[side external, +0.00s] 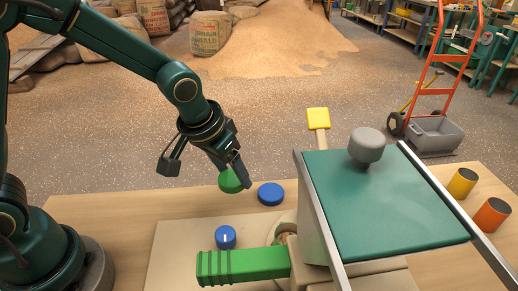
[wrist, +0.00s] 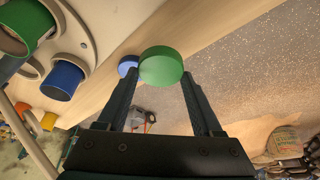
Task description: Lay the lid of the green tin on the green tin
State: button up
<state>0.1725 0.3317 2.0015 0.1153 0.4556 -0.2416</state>
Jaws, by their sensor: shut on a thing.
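The green lid, a flat round disc, is held between the tips of my gripper (side external: 243,184). In the wrist view the lid (wrist: 161,66) sits across the two fingertips. In the side view the lid (side external: 230,181) hangs above the table near its far edge, partly covered by a finger. A green cylindrical body, seemingly the green tin (wrist: 28,22), shows at the upper left of the wrist view with a pale rim, cut by the frame. My gripper is well apart from it. I cannot clearly make out the tin in the side view.
A blue disc (side external: 271,194) lies on the table beside the held lid. A small blue cylinder (side external: 225,237) and a green ribbed block (side external: 243,265) are nearer. A large teal-topped housing (side external: 385,205) with a grey knob stands right. Yellow (side external: 462,182) and orange (side external: 491,214) cylinders stand beyond it.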

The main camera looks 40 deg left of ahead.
jog(key=d+r+m+h, duration=0.2)
jog(key=d+r+m, duration=0.1)
jog(key=d+m, duration=0.3)
notch_tip(320, 180, up, 4)
jog(key=m+g+h, duration=0.1)
jog(key=m+g, duration=0.1)
jog(key=m, duration=0.2)
send_over(291, 225)
jog(key=s, duration=0.2)
jog(key=shift+s+x, duration=0.15)
jog(key=shift+x, duration=0.9)
jog(key=shift+s+x, duration=0.15)
jog(key=shift+x, duration=0.9)
jog(key=shift+a+f, duration=0.2)
jog(key=shift+f, duration=0.6)
jog(key=o, duration=1)
jog(key=shift+c, duration=0.2)
jog(key=shift+r, duration=0.1)
notch_tip(291, 225, up, 7)
jog(key=shift+d, duration=0.15)
